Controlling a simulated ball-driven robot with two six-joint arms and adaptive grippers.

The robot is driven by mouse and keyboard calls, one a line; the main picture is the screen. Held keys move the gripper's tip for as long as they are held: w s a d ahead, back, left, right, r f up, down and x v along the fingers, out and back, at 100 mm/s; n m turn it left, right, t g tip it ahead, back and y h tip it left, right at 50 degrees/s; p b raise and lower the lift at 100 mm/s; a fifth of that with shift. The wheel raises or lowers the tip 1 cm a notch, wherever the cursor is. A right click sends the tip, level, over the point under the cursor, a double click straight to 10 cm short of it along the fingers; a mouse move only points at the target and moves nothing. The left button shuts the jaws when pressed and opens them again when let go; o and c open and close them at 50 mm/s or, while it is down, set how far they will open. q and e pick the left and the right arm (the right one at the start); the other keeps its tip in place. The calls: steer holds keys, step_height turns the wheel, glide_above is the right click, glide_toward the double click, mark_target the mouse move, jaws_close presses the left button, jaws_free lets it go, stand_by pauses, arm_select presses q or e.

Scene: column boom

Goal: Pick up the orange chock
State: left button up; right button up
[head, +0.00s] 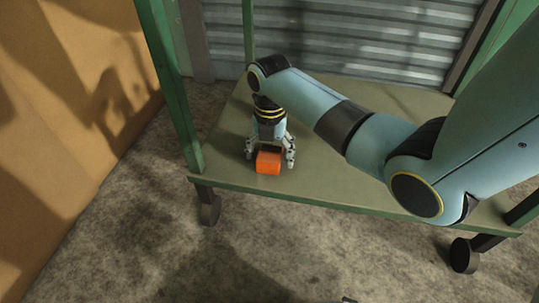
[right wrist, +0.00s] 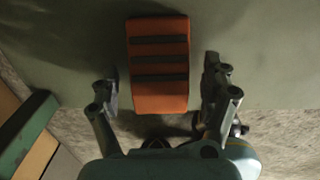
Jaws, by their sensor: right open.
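The orange chock (head: 268,162) rests on the green shelf of a wheeled cart, near its front left corner. In the right wrist view the chock (right wrist: 158,92) shows dark stripes across its face. My right gripper (head: 270,158) points down over the chock, with a finger on either side. In the right wrist view the open right gripper (right wrist: 161,88) has a gap between each finger and the chock. My left gripper is in neither view.
The green shelf (head: 315,178) has free room right of the chock, under my right arm. A green post (head: 172,85) rises at its left corner. A corrugated metal shutter (head: 345,40) stands behind. A tan wall (head: 70,110) is at left.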

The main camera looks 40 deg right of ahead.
steer(key=shift+c, duration=0.2)
steer(key=shift+f, duration=0.1)
steer(key=c, duration=1.3)
steer(key=shift+c, duration=0.2)
